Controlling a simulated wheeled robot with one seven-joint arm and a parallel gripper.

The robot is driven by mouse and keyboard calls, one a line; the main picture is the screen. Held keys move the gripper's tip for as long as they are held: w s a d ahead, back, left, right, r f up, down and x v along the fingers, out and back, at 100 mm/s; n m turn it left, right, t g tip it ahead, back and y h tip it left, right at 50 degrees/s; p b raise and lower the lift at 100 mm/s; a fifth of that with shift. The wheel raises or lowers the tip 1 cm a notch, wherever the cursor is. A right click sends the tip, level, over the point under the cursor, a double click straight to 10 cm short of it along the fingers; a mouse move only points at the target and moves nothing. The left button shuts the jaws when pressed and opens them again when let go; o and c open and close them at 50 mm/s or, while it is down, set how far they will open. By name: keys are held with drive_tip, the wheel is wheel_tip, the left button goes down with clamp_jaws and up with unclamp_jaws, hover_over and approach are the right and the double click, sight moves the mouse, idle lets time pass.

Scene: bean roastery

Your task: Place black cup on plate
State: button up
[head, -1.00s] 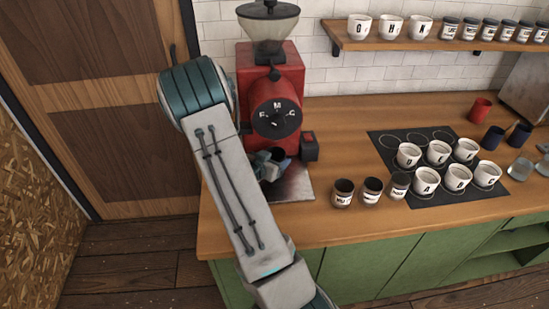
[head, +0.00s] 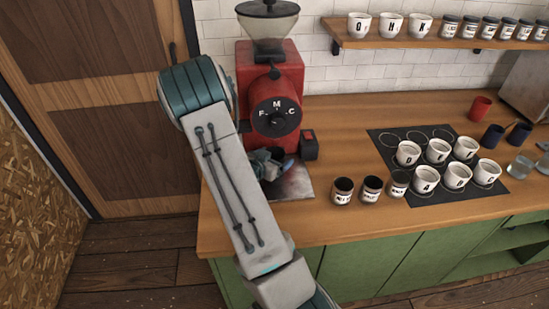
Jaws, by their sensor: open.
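The metal plate (head: 293,188) is the grey base tray below the front of the red grinder, on the wooden counter. A small dark shape, seemingly the black cup (head: 277,153), shows just behind my gripper under the grinder's dial. My gripper (head: 279,165) is open, above the back part of the plate and right by the dark shape. My forearm hides part of the gripper and the plate's left side. I cannot tell whether the cup touches the plate or the fingers.
The red grinder (head: 270,75) rises directly behind my gripper. Dark labelled jars (head: 371,189) stand right of the plate. White lettered cups (head: 426,178) stand on a black mat (head: 470,196). A wall shelf (head: 440,43) holds cups and jars. The counter's front strip is clear.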

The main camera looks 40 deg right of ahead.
drive_tip(key=b+v, duration=0.1)
drive_tip(key=v, duration=1)
drive_tip(key=w+a+r+n+t+y, duration=0.2)
drive_tip(key=w+a+r+n+y, duration=0.1)
drive_tip(key=a+y, duration=0.3)
drive_tip(key=w+a+r+n+t+y, duration=0.2)
drive_tip(key=a+r+y, duration=0.15)
drive_tip(key=a, duration=0.35)
drive_tip(key=s+a+r+n+y, duration=0.5)
drive_tip(key=s+a, duration=0.1)
drive_tip(key=a, duration=0.2)
drive_tip(key=s+r+n+g, duration=0.1)
drive_tip(key=s+n+g, duration=0.1)
drive_tip(key=s, duration=0.5)
drive_tip(key=s+d+r+n+g+h, duration=0.1)
drive_tip(key=s+r+n+g, duration=0.1)
drive_tip(key=s, duration=0.6)
drive_tip(key=shift+r+g, duration=0.25)
drive_tip(key=shift+g, duration=0.25)
drive_tip(key=shift+s, duration=0.1)
